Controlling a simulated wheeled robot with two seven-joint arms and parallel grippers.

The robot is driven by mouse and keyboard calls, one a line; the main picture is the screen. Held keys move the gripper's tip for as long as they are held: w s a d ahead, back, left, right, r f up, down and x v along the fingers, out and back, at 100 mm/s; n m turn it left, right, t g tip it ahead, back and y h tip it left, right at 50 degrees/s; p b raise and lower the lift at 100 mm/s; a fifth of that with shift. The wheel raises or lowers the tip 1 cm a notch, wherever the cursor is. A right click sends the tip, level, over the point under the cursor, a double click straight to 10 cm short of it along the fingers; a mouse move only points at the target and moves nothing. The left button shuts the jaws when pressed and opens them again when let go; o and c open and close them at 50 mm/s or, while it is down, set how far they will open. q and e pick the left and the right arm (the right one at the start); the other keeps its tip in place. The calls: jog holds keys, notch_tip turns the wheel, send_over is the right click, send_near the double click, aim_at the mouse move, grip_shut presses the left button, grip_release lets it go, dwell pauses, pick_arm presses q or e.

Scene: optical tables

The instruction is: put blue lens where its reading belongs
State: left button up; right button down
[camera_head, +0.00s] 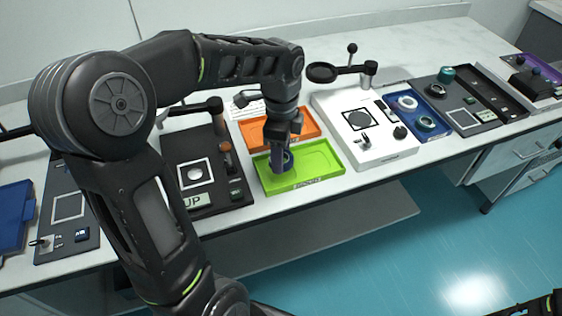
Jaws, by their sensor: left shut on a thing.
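My left gripper (281,163) points down over the left part of the green tray (325,181). It is shut on the blue lens (288,157), whose blue edge shows between and behind the dark fingers. Most of the lens is hidden by the gripper. I cannot tell whether the lens touches the tray floor. The right part of the green tray is empty. An orange tray (302,120) lies just behind the green one. My right gripper is not in view.
A dark station (206,202) marked "UP" stands left of the green tray. A white station (385,157) with a magnifier on an arm (323,73) stands to the right. A blue tray (428,134) with round parts lies further right. My left arm covers much of the left side.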

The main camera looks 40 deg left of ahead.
pick_arm(q)
jog(key=shift+f, duration=1.7)
jog(key=shift+f, duration=0.15)
jog(key=o, duration=1.6)
jog(key=shift+c, duration=0.2)
jog(key=shift+r, duration=0.25)
notch_tip(320, 180, up, 12)
jog(key=shift+p, duration=0.35)
jog(key=shift+f, duration=0.15)
